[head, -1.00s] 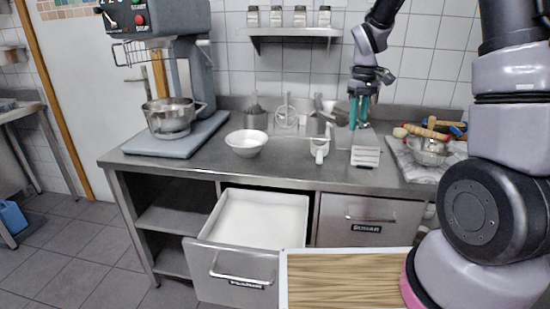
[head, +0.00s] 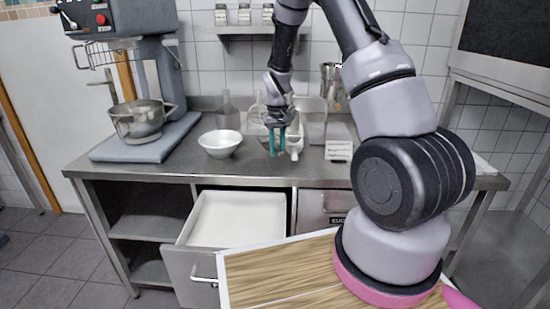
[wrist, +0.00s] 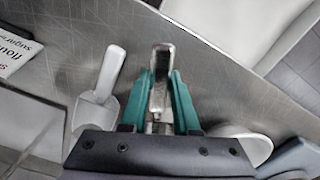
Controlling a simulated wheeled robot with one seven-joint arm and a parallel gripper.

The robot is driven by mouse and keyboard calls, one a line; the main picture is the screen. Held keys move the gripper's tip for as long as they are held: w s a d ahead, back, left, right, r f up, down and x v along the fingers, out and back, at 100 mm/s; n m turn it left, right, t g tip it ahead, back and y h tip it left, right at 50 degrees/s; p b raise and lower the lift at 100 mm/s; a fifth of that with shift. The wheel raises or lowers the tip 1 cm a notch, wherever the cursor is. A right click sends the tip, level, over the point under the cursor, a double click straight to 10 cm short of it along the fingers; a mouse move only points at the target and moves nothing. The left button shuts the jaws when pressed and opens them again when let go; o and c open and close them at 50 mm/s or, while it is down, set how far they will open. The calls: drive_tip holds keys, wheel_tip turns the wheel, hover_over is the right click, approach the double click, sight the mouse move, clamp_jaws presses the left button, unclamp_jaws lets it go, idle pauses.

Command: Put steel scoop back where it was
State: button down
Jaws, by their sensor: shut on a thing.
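The steel scoop (wrist: 160,85) is pinched between my gripper's teal fingers in the wrist view, its metal end pointing up the picture. In the head view my gripper (head: 278,140) is low over the counter, between the white bowl (head: 220,143) and the white scoop (head: 295,145); the steel scoop is hard to make out there. In the wrist view the white scoop (wrist: 103,80) lies on the counter left of my gripper, apart from it. I cannot tell whether the steel scoop touches the counter.
A sign (head: 338,151) stands right of the white scoop. The mixer (head: 140,130) is at the left. The flour drawer (head: 240,215) is pulled open below the counter (head: 190,167). In the wrist view the bowl (wrist: 245,137) is at the lower right, close to my gripper.

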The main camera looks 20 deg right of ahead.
drive_tip(key=shift+d+f, duration=0.1)
drive_tip(key=shift+f, duration=1.75)
drive_tip(key=shift+f, duration=0.2)
drive_tip(key=c, duration=0.7)
unclamp_jaws()
drive_tip(key=shift+o, duration=0.2)
drive_tip(key=shift+r, duration=0.1)
